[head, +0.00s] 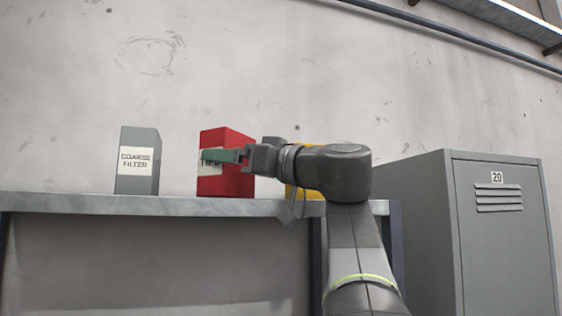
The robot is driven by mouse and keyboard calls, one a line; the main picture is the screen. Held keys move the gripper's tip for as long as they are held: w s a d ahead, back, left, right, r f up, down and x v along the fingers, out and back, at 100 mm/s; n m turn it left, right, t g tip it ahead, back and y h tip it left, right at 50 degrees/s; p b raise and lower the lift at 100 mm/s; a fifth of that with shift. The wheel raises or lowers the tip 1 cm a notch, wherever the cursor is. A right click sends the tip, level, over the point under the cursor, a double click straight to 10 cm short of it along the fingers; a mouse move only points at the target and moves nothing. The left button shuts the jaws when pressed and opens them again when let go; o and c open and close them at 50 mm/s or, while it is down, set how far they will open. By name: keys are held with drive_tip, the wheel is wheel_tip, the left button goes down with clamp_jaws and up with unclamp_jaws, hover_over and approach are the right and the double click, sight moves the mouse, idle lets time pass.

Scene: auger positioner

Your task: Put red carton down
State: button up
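The red carton (232,184) is upright at the shelf, with a pale label on its front, partly covered. Its base appears level with the shelf top; I cannot tell whether it rests on it or hangs just above. My gripper (222,155) reaches in from the right at the carton's upper half. One green-padded finger lies across the front face, over the label. The other finger is hidden behind the carton, so I cannot see whether the fingers press on it or stand apart.
A grey carton (138,166) labelled "COARSE FILTER" stands left on the grey shelf (80,204), with a clear gap before the red carton. A yellow object (305,194) is mostly hidden behind my arm. A grey locker (500,240) numbered 20 stands right.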

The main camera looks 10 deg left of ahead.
drive_tip(key=shift+f, duration=0.15)
drive_tip(key=o, duration=1)
drive_tip(key=shift+c, duration=0.2)
drive_tip(key=shift+d, duration=0.15)
drive_tip(key=b+v, duration=0.2)
drive_tip(key=v, duration=0.9)
drive_tip(key=shift+d, duration=0.4)
drive_tip(key=shift+s+a, duration=0.1)
